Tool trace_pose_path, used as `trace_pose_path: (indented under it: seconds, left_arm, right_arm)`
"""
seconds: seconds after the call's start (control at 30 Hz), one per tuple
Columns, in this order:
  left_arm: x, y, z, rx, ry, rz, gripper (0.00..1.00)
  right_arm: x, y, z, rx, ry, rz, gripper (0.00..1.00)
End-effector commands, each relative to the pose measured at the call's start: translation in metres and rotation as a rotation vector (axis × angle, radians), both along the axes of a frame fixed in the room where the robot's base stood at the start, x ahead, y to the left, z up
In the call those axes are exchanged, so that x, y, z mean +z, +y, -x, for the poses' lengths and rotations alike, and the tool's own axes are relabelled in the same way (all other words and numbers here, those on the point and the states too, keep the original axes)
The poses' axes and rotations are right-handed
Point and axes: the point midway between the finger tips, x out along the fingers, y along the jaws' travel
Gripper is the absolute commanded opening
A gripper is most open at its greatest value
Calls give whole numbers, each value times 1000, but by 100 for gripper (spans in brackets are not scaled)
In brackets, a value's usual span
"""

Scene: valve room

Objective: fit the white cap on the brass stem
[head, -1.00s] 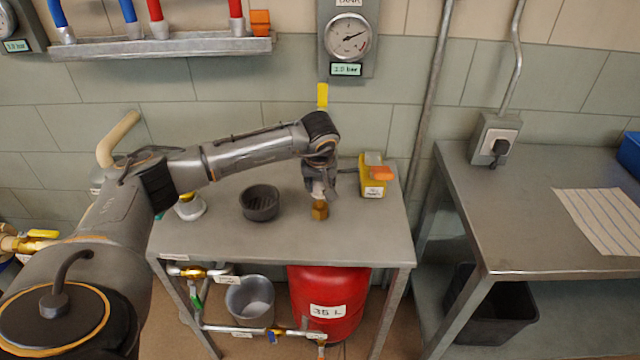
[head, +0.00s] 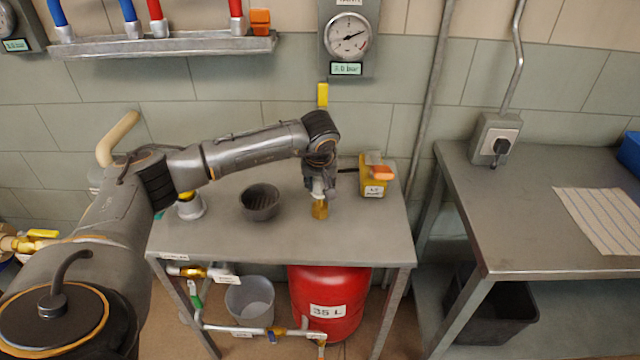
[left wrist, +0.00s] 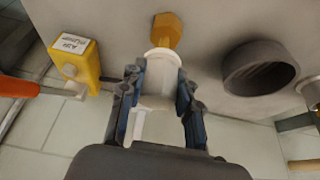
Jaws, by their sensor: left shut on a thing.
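My left gripper (head: 318,192) is above the steel table, shut on the white cap (left wrist: 159,80). In the left wrist view the gripper (left wrist: 157,95) has a blue-lined finger on each side of the cap. The brass stem (head: 320,210) stands on the table just below the gripper. In the left wrist view the brass stem (left wrist: 167,31) shows a six-sided body right beyond the cap's flared rim. The cap's end overlaps the stem in view. I cannot tell whether it touches the stem or sits on it. My right gripper is not in view.
A dark ribbed bowl (head: 260,202) stands left of the stem. A yellow box (head: 372,178) with an orange part stands to the right. A white fitting (head: 190,207) is farther left. The table's front strip (head: 290,250) is clear.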

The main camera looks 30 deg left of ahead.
Motion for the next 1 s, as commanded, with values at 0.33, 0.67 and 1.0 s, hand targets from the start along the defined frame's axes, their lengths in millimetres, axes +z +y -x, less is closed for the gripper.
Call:
trace_pose_path:
  seconds: [0.33, 0.67, 1.0]
  left_arm:
    - [-9, 0, 0, 0, 0, 0, 14]
    - [-21, 0, 0, 0, 0, 0, 14]
    - [-20, 0, 0, 0, 0, 0, 14]
  right_arm:
    - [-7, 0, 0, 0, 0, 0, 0]
    - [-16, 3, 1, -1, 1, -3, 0]
    - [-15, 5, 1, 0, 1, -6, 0]
